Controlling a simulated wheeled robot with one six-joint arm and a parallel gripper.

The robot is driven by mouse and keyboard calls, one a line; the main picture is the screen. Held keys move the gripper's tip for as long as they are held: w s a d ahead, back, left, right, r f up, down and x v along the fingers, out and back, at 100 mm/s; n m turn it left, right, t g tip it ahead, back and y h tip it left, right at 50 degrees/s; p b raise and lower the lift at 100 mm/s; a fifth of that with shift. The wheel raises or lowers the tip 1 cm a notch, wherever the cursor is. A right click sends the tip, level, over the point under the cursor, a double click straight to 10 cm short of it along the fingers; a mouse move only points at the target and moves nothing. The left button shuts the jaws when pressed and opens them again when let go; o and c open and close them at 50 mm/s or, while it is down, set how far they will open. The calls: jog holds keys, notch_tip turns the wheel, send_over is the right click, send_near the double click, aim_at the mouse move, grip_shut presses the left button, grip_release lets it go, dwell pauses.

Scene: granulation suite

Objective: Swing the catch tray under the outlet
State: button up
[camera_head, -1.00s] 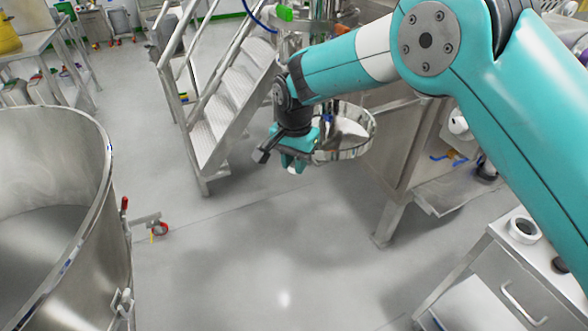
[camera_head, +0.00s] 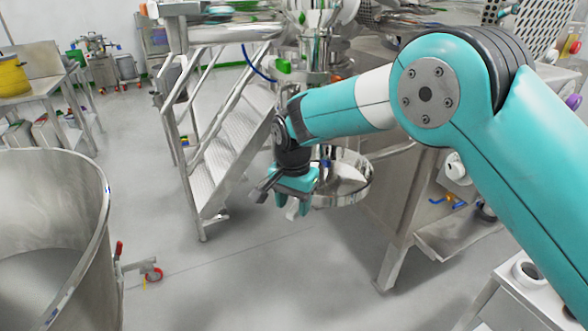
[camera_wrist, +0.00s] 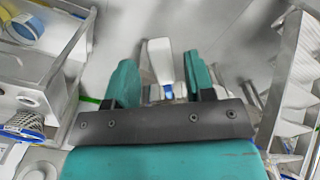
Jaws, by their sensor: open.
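The catch tray (camera_head: 352,192) is a round, shiny steel dish with a raised rim, right of my gripper in the head view. My gripper (camera_head: 288,208) is open, with its teal fingers pointing down just left of the tray's rim. In the wrist view, the open fingers (camera_wrist: 162,82) stand on either side of a white paddle-shaped piece (camera_wrist: 158,58) with a blue part at its near end. I cannot tell whether that piece belongs to the tray or touches a finger. My forearm and the steelwork partly hide the tray's far side. I cannot make out the outlet clearly.
Metal steps (camera_head: 222,150) with railings stand close behind and left of my gripper. A large open steel drum (camera_head: 100,235) fills the lower left. A steel cabinet (camera_head: 395,200) stands right of the tray. The floor between is clear.

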notch_tip(320, 180, up, 16)
jog(key=b, duration=0.2)
jog(key=shift+d, duration=0.1)
